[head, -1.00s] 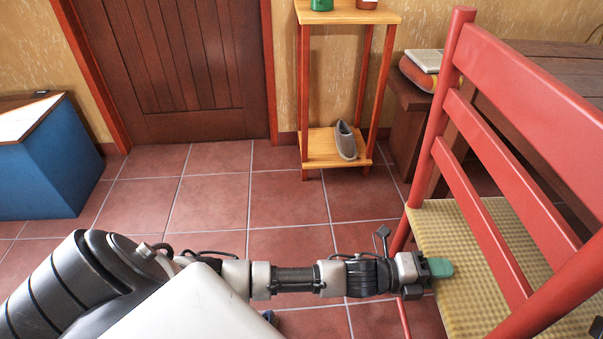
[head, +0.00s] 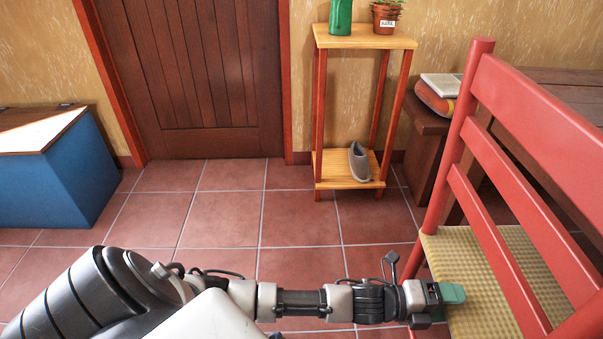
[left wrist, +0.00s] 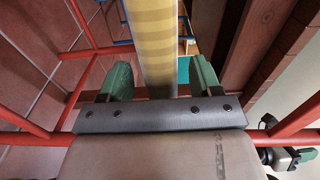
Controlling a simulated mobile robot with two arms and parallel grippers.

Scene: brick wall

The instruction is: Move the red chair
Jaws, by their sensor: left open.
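The red chair (head: 548,122) stands at the right in the head view, with red slats and posts and a yellow woven seat (head: 490,275). My left gripper (head: 450,293) is at the seat's left edge. In the left wrist view, its green fingers (left wrist: 160,80) are open, one on each side of the seat (left wrist: 155,35), with small gaps showing. Part of the far finger is hidden in the head view. What looks like my right gripper (left wrist: 305,155) shows small at the lower right of the left wrist view; its jaw opening is unclear.
A wooden shelf stand (head: 328,178) holds a grey shoe (head: 359,163) and pots. A blue chest (head: 65,180) is at the left, by a brown door (head: 190,75). A dark wooden table (head: 575,85) and bench (head: 425,150) are behind the chair. Tiled floor (head: 225,215) is clear between.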

